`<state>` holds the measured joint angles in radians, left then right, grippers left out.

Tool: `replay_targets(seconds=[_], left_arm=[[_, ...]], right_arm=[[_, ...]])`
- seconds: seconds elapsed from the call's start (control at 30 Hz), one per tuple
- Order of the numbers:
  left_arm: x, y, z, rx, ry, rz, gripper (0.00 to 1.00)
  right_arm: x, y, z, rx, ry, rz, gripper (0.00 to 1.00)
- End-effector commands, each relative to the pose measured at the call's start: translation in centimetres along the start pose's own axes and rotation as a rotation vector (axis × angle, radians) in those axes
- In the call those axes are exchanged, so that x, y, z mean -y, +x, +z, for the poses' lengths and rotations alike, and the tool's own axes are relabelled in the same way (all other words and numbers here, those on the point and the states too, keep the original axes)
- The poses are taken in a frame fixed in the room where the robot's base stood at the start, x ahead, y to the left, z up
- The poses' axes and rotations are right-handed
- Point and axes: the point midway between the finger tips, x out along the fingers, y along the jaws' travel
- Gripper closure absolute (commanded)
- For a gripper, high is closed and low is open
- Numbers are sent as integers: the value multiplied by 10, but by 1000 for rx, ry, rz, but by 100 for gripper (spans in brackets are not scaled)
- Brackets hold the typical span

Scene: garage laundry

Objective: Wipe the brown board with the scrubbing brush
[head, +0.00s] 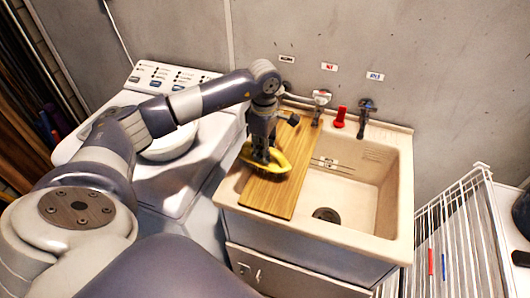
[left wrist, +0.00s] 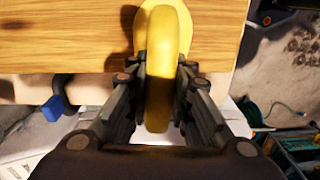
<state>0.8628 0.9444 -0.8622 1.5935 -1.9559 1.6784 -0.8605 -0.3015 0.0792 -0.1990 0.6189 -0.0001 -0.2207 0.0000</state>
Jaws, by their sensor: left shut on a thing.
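The brown board (head: 283,193) lies across the left side of the sink basin. It also fills the top of the left wrist view (left wrist: 70,32). My left gripper (head: 262,156) points down over the middle of the board. It is shut on the yellow scrubbing brush (head: 281,165), whose yellow handle shows between the fingers in the left wrist view (left wrist: 158,70). The brush is at the board's surface; its bristles are hidden, so I cannot tell for certain whether they touch. My right gripper is not in view.
The sink (head: 348,190) has an open basin right of the board. Taps (head: 366,110) and a red item (head: 340,117) stand along its back edge. A washing machine (head: 165,80) with a white bowl (head: 170,145) is left. A white wire rack (head: 455,240) is right.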

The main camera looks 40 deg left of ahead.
Motion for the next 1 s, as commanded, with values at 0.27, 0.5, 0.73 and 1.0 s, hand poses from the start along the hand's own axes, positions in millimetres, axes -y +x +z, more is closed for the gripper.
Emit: replay_targets(seconds=[0.27,0.5,0.73,1.0], left_arm=[[0,-30,-4,1,-9,4,100],[1,-47,-8,1,-14,3,100],[1,-48,-8,1,-15,3,100],[1,-48,-8,1,-15,3,100]], right_arm=[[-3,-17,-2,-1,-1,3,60],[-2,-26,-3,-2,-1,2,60],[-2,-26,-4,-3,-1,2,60],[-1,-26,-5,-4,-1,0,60]])
